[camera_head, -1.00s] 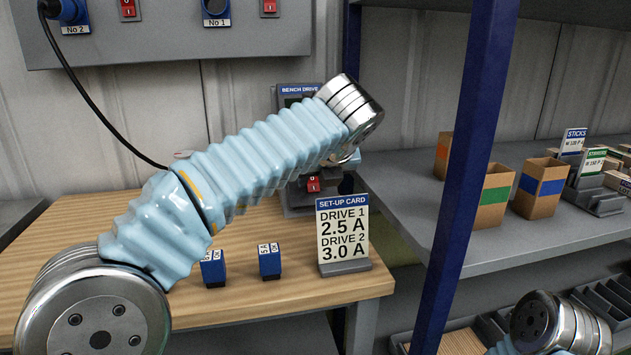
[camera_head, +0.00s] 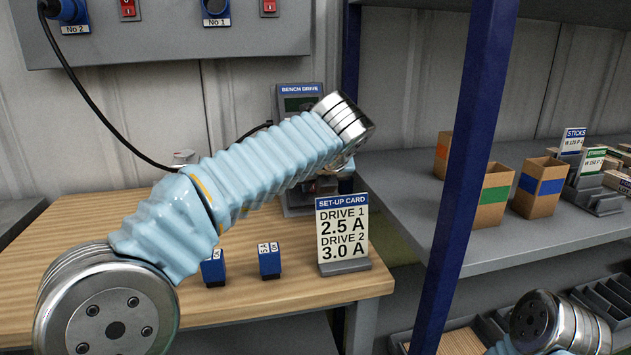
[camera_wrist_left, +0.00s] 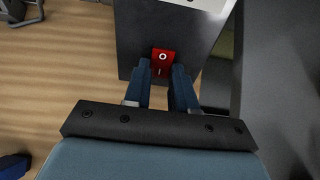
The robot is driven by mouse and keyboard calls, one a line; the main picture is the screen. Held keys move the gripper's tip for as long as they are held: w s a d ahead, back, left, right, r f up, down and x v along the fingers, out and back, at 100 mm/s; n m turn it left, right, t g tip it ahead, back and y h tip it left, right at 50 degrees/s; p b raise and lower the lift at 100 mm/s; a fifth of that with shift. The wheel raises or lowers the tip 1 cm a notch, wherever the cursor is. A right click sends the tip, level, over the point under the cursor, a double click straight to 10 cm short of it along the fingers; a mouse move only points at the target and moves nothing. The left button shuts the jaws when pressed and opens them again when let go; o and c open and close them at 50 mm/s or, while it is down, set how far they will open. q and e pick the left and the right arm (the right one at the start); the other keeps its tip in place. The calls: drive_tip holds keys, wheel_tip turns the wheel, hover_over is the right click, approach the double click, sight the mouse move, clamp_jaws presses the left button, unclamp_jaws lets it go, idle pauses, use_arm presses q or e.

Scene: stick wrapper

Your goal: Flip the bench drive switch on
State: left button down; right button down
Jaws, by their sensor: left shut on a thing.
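The bench drive (camera_head: 300,90) is a grey box with a blue label at the back of the wooden bench, partly hidden behind my left arm. Its red rocker switch (camera_wrist_left: 163,56), marked O and I, shows in the left wrist view on the drive's face. My left gripper (camera_wrist_left: 162,80) has its two dark fingers close together at the switch, shut on it around its lower part. In the head view my left wrist covers most of the gripper and the switch. Which way the rocker is tipped I cannot tell. My right gripper is out of view.
A set-up card (camera_head: 343,235) stands at the bench's right front, with two small blue blocks (camera_head: 270,261) left of it. A blue post (camera_head: 465,180) and a grey shelf with cardboard boxes (camera_head: 540,187) are to the right. A black cable hangs at the left.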

use_arm(q)
drive_tip(key=shift+s+f+t+b, duration=0.1)
drive_tip(key=shift+f+t+b, duration=0.3)
drive_tip(key=shift+b, duration=0.65)
drive_tip(key=shift+r, duration=0.25)
drive_tip(key=c, duration=0.9)
unclamp_jaws()
drive_tip(key=v, duration=1.3)
drive_tip(key=shift+s+d, duration=0.3)
drive_tip(key=shift+s, duration=0.2)
